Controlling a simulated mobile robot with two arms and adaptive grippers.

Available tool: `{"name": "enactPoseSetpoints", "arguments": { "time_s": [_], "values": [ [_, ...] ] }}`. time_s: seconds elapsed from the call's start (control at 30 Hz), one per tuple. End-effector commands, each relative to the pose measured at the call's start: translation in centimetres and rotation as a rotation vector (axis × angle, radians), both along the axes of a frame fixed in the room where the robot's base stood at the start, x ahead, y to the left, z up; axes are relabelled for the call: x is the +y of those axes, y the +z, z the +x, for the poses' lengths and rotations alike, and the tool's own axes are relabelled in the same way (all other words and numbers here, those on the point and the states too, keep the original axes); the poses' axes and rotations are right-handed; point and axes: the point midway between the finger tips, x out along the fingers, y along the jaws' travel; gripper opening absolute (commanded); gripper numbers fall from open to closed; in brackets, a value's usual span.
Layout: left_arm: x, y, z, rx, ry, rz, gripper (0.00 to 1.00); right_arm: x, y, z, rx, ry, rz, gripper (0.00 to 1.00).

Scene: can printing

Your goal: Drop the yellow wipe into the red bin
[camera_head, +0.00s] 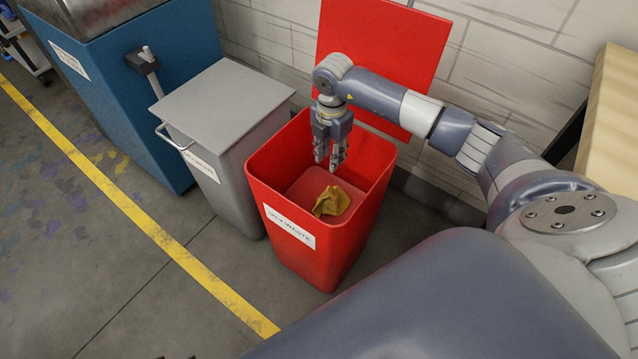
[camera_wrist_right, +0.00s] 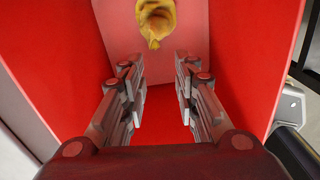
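The yellow wipe (camera_head: 331,201) is a crumpled cloth inside the red bin (camera_head: 268,204), low down in it. It also shows at the top of the right wrist view (camera_wrist_right: 157,20), apart from my fingers. The bin stands with its lid (camera_head: 383,50) raised against the wall. My right gripper (camera_head: 329,160) hangs pointing down over the bin's opening, with its fingers spread and nothing between them. In the right wrist view the two fingers (camera_wrist_right: 158,78) are clearly apart. My left gripper is not in view.
A grey lidded bin (camera_head: 222,105) stands left of the red bin, with a blue cabinet (camera_head: 130,80) beyond it. A yellow line (camera_head: 130,205) runs along the floor. A brick wall is close behind, and a wooden surface (camera_head: 612,120) is at the right. The floor at left is free.

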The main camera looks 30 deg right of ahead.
Motion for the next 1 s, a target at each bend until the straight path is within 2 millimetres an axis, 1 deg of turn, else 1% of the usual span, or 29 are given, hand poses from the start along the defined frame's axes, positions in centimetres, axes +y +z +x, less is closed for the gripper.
{"name": "enactPoseSetpoints", "arguments": {
  "time_s": [0.07, 0.1, 0.17, 0.2, 0.43, 0.53, 0.57, 1.0],
  "values": [
    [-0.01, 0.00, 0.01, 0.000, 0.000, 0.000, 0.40, -0.02, 0.00, 0.00, 0.000, 0.000, 0.000, 0.28],
    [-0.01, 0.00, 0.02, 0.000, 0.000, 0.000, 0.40, -0.02, 0.00, 0.00, 0.000, 0.000, 0.000, 0.37],
    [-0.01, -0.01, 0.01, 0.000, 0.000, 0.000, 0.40, -0.03, 0.01, 0.01, 0.000, 0.000, 0.000, 0.51],
    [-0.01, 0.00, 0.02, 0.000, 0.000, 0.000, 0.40, -0.03, 0.01, 0.01, 0.000, 0.000, 0.000, 0.53],
    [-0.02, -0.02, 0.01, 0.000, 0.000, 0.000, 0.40, -0.03, 0.01, 0.00, 0.000, 0.000, 0.000, 0.53],
    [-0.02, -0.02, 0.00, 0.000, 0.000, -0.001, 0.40, -0.03, 0.01, 0.00, 0.000, 0.000, 0.000, 0.76],
    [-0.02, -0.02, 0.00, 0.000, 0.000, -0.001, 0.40, -0.03, 0.01, 0.00, 0.000, 0.000, 0.000, 0.80],
    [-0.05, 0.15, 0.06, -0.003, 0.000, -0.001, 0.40, -0.04, 0.28, 0.01, 0.000, 0.000, 0.000, 0.80]
  ]
}}
